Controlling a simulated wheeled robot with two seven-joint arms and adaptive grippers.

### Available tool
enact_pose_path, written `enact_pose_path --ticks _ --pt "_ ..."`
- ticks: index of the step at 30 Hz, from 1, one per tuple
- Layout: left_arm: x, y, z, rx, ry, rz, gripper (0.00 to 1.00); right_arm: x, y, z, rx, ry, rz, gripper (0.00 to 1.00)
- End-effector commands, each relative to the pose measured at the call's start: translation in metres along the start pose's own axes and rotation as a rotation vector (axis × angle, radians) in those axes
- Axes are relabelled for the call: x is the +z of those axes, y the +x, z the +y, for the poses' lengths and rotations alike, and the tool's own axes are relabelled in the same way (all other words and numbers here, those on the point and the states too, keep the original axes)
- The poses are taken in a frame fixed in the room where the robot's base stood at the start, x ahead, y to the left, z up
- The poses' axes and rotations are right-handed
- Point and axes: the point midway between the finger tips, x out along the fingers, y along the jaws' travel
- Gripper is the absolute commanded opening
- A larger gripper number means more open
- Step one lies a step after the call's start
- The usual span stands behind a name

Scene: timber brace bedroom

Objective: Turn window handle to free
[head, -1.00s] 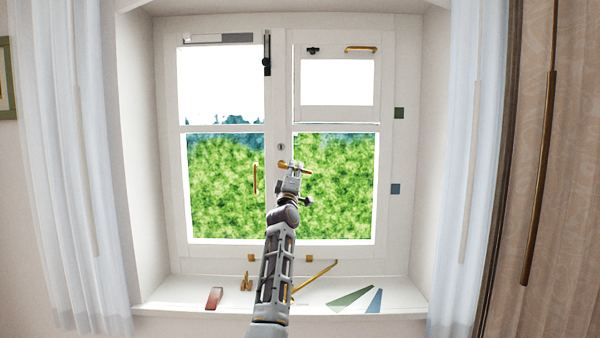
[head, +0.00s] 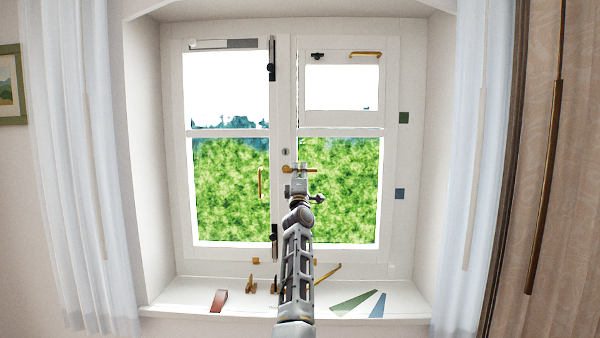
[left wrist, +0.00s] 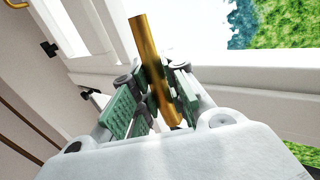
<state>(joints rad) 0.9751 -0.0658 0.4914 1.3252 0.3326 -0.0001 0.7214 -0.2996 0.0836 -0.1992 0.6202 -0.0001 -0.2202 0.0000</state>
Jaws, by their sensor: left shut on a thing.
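The brass window handle (head: 287,169) sits on the middle upright of the white window. Its lever points right and lies about level. My left gripper (head: 301,169) is at the lever, its arm rising from below. In the left wrist view, the brass lever (left wrist: 146,50) stands between the green finger pads, and my left gripper (left wrist: 152,100) is shut on it. The left sash has a vertical brass pull (head: 260,183) and black bolts at its top (head: 271,58) and bottom (head: 274,235). My right gripper is out of view.
The sill (head: 180,298) below holds a red-brown wedge (head: 219,300), brass fittings (head: 251,284), a brass stay (head: 327,273), and green (head: 354,302) and blue (head: 377,304) pieces. Curtains (head: 470,150) hang at both sides. A wooden wardrobe (head: 540,200) stands at the right.

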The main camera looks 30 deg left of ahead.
Motion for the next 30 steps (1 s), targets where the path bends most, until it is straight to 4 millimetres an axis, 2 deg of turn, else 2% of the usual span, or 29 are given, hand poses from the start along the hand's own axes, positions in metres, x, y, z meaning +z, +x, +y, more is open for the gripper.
enact_pose_path --ticks 1,2,6,7,20,30 --pt "-0.001 0.0 0.0 0.0 -0.006 0.002 0.0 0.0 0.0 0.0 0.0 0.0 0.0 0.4" --pt "-0.001 0.0 0.0 0.0 -0.006 0.002 0.17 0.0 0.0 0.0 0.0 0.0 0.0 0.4" --pt "-0.001 0.0 0.0 0.001 -0.004 0.001 0.35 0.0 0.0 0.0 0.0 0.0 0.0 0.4" --pt "-0.001 0.0 0.0 0.001 -0.004 0.001 0.37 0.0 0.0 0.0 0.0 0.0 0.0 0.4" --pt "0.0 -0.002 0.0 0.0 -0.001 0.0 0.37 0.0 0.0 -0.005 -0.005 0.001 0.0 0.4" --pt "0.0 -0.022 0.0 0.0 -0.002 0.001 0.37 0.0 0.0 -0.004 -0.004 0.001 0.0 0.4"
